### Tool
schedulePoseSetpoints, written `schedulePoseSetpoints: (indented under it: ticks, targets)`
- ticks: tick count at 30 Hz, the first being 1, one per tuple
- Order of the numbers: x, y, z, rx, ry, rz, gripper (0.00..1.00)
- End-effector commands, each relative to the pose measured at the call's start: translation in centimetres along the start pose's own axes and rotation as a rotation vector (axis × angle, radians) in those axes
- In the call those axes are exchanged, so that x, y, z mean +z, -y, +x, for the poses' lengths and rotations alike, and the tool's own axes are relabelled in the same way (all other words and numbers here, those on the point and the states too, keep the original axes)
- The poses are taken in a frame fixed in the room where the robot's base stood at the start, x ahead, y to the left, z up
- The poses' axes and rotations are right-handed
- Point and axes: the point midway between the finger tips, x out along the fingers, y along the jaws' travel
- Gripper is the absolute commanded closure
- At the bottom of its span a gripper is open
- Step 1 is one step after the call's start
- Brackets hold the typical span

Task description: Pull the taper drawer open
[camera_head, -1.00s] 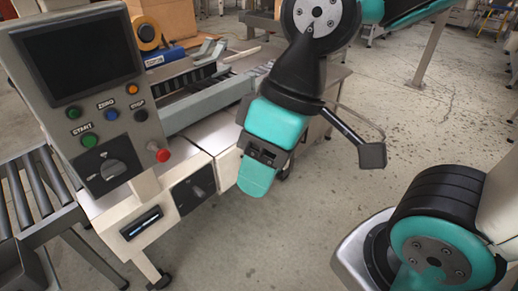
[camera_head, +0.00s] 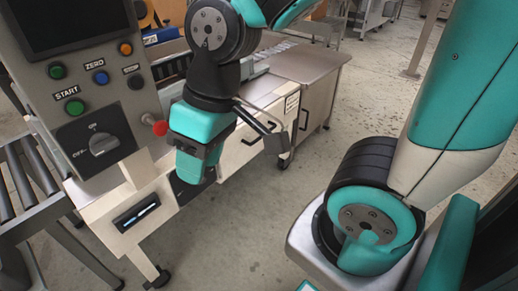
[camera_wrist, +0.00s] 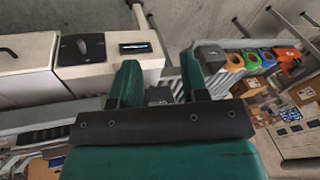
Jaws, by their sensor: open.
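A cream drawer front (camera_head: 234,160) with a dark bar handle (camera_head: 250,139) shows in the head view, right of my gripper and partly behind my arm. I cannot tell for certain whether this is the taper drawer. My gripper (camera_head: 193,168) hangs in front of the weigher's cream face, covering the knob plate there. In the wrist view my gripper (camera_wrist: 160,82) is open, its two teal fingers apart with nothing held. The knob plate (camera_wrist: 82,48) and a small display (camera_wrist: 136,48) show ahead, left of and between the fingers.
The control panel (camera_head: 75,75) stands left of my gripper, with a red knob (camera_head: 160,128) close to my arm. A roller conveyor (camera_head: 35,180) is at left. A steel cabinet (camera_head: 310,95) stands behind. Colored bins (camera_wrist: 235,62) show in the wrist view. Floor (camera_head: 240,240) in front is clear.

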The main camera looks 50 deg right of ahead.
Motion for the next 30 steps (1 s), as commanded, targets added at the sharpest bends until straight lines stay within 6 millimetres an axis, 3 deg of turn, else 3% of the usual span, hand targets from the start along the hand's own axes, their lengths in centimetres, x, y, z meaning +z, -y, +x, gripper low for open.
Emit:
schedulePoseSetpoints:
  ticks: [1, 6, 15, 20, 23, 26, 30]
  targets:
    - [0.7, -2.3, 4.8, 0.022, -0.006, 0.041, 0.59]
    - [1.2, -7.9, 12.5, 0.1, -0.037, 0.16, 0.59]
    - [1.7, -16.8, 23.5, 0.175, -0.11, 0.342, 0.59]
    - [0.9, -22.4, 29.3, 0.125, -0.219, 0.48, 0.59]
    - [-0.7, -25.7, 30.7, 0.037, -0.35, 0.595, 0.59]
    - [-2.2, -29.5, 30.9, -0.066, -0.52, 0.735, 0.59]
    - [-2.5, -36.9, 29.5, -0.198, -0.837, 0.993, 0.59]
